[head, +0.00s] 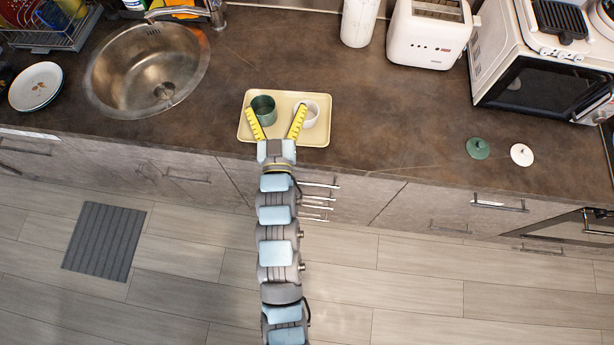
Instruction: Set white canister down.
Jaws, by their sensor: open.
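The white canister (311,114) stands upright and open-topped at the right side of a cream tray (285,97) on the counter. A green canister (264,105) stands upright at the tray's left side. My gripper (278,116) is open over the tray, its two yellow fingers spread. The right finger overlaps the white canister's left edge in the head view, and the left finger overlaps the green one. I cannot tell whether either finger touches a canister. A green lid (478,148) and a white lid (521,154) lie on the counter to the right.
A round sink (150,75) is at the left, with a plate (36,87) beyond it. A white cylinder (359,20), a toaster (430,35) and a microwave (545,80) stand at the back right. The counter between tray and lids is clear.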

